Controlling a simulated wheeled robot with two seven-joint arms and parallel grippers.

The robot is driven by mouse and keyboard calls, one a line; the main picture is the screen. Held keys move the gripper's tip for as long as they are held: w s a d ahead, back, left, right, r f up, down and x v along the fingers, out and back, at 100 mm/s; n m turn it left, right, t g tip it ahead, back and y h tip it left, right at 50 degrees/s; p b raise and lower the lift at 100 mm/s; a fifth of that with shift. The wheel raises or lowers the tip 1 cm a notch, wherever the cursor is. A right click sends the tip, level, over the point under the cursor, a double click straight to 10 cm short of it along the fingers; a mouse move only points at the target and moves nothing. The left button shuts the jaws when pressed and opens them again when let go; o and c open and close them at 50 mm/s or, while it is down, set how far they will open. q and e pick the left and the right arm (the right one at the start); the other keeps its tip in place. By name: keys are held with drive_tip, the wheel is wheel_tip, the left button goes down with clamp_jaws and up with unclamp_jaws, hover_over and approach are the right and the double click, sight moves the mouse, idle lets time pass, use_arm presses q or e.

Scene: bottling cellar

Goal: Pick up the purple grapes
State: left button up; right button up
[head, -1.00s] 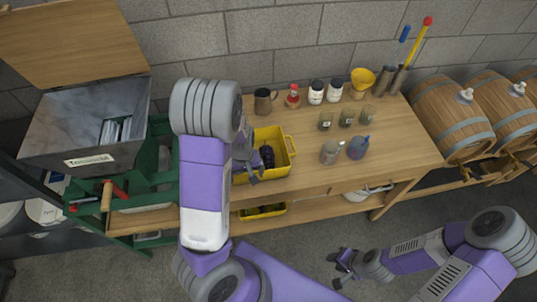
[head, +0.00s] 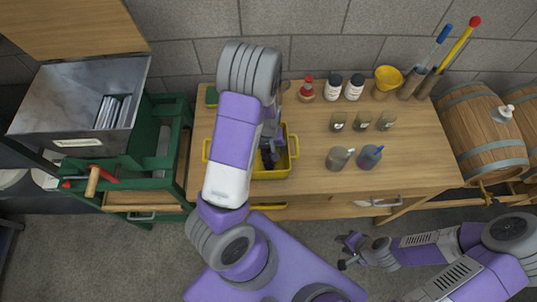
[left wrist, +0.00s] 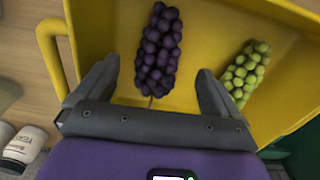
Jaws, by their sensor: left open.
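The purple grapes (left wrist: 158,42) lie as a dark bunch in a yellow tray (left wrist: 97,28), stem toward me in the left wrist view. My left gripper (left wrist: 157,66) is open, with one finger on each side of the bunch's near end; I cannot tell whether they touch it. In the head view, my left gripper (head: 268,156) is over the yellow tray (head: 294,147), and my arm hides much of the tray and the grapes. My right gripper (head: 344,252) looks open and empty, low in front of the table.
Green grapes (left wrist: 246,70) lie in the same tray, right of the purple ones. On the wooden table (head: 420,160) stand a grey mug (head: 338,159), a blue mug (head: 369,157), jars and a yellow funnel (head: 387,78). A green cart (head: 160,150) stands at left.

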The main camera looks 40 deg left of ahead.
sight(268, 157)
use_arm(q)
wheel_tip(268, 157, down, 3)
drive_tip(key=shift+w+r, duration=0.1)
drive_tip(key=shift+w, duration=0.05)
drive_tip(key=shift+r, duration=0.1)
drive_tip(key=c, duration=0.8)
drive_tip(key=shift+r, duration=0.1)
